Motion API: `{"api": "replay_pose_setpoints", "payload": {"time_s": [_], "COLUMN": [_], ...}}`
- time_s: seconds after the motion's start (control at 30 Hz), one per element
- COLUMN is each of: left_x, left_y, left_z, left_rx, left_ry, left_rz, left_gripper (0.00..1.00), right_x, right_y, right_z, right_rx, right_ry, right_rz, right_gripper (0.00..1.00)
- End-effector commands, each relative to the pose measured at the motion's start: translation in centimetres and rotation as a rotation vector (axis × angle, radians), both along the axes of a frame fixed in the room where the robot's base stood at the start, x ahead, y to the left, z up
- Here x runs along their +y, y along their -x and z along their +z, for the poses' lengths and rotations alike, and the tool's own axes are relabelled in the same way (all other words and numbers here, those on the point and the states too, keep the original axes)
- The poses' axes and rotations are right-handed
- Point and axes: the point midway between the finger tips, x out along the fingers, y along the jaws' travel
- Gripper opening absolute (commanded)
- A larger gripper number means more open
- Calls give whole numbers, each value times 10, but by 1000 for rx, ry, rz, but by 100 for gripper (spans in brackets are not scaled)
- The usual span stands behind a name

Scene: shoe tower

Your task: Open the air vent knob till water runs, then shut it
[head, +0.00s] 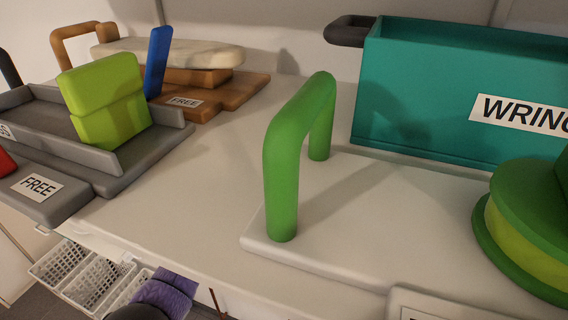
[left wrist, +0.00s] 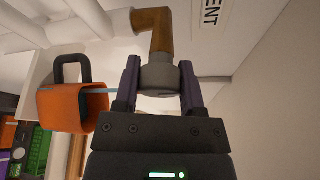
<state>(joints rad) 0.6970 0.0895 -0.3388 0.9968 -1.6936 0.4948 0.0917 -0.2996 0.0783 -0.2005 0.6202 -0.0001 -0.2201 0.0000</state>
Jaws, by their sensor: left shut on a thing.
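In the left wrist view my left gripper (left wrist: 160,68) has its two purple fingers closed on either side of a grey round knob (left wrist: 160,78). The knob sits at the end of a brown bent pipe (left wrist: 154,32). A label ending in "ENT" (left wrist: 211,10) is beside the pipe. A thin light-blue streak (left wrist: 120,91), looking like water, runs from near the knob to an orange cup (left wrist: 72,108) with a dark handle. My right gripper is not in view.
The head view shows a white counter (head: 190,225) with a green arched handle (head: 282,170), a teal box (head: 410,90) marked "WRING", a green round stack (head: 520,225) and a grey tray (head: 150,155). White baskets (head: 75,270) stand below the counter edge.

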Motion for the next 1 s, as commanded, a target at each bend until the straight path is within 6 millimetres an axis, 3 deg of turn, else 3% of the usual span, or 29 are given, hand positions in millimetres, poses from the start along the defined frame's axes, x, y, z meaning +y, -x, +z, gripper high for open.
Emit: {"api": "replay_pose_setpoints", "payload": {"time_s": [0.3, 0.87, 0.9, 1.0], "left_x": [0, 0, 0, 0], "left_y": [1, 1, 1, 1], "left_z": [-1, -3, -3, -2], "left_rx": [-31, -39, -39, -39], "left_ry": [-113, -138, -138, -137], "left_rz": [-1, -1, -1, -2], "left_gripper": [0, 0, 58, 79], "right_x": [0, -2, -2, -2], "right_y": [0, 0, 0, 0], "right_z": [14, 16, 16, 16], "right_rx": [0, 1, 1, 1], "right_ry": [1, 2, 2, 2], "right_rz": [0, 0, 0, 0], "right_gripper": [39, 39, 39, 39]}}
